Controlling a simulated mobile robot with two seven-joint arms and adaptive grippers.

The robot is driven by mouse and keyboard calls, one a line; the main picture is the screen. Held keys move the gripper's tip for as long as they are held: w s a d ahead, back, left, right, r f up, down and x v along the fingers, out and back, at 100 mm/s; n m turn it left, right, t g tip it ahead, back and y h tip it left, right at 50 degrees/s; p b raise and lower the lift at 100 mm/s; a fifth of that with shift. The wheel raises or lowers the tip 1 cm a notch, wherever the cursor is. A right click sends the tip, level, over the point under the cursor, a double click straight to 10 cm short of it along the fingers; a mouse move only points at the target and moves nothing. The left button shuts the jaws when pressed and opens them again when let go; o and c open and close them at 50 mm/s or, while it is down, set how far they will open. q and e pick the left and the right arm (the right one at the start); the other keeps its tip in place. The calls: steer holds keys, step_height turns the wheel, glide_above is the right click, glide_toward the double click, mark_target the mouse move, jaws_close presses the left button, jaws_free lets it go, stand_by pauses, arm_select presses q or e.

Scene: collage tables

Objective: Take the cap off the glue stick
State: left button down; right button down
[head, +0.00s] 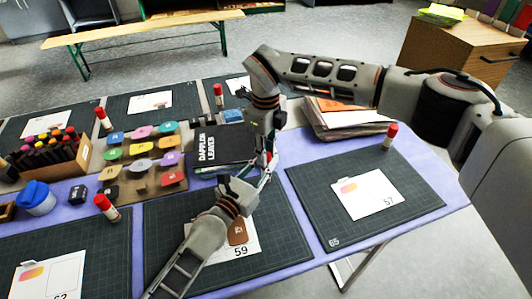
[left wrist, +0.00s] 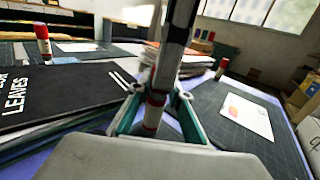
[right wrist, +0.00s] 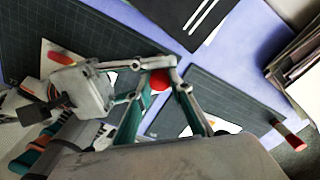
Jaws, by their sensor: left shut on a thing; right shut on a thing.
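The glue stick (left wrist: 153,112), white with red parts, stands roughly upright between my two grippers above the table. My left gripper (head: 263,177) is shut on its white body from the side. My right gripper (head: 270,150) reaches down from above and is shut on its red cap (right wrist: 160,79), which shows between the fingers in the right wrist view. The fingers hide much of the stick, and I cannot tell whether there is a gap between cap and body.
Other red-capped glue sticks (head: 388,137) stand on dark mats (head: 415,190). A marker box (head: 84,150) stands at left.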

arm_select(q)
steer(key=shift+s+a+f, duration=0.1)
steer(key=shift+a+f, duration=0.05)
steer(key=shift+f, duration=0.4)
steer(key=shift+s+a+f, duration=0.1)
steer(key=shift+a+f, duration=0.05)
steer(key=shift+f, duration=0.4)
arm_select(e)
steer(key=shift+s+a+r, duration=0.1)
steer(key=shift+a+r, duration=0.2)
steer(key=shift+r, duration=0.2)
step_height(320, 180, up, 3)
steer(key=shift+r, duration=0.15)
arm_select(q)
steer(key=shift+s+d+r, duration=0.1)
arm_select(e)
steer(key=shift+s+d+r, duration=0.1)
steer(key=shift+s+r, duration=0.05)
steer(key=shift+r, duration=0.1)
arm_select(q)
steer(key=c, duration=1.9)
jaws_free()
arm_select(e)
steer(key=shift+f, duration=0.15)
steer(key=shift+w+f, duration=0.1)
steer(key=shift+w, duration=0.15)
arm_select(q)
steer(key=shift+r, duration=0.2)
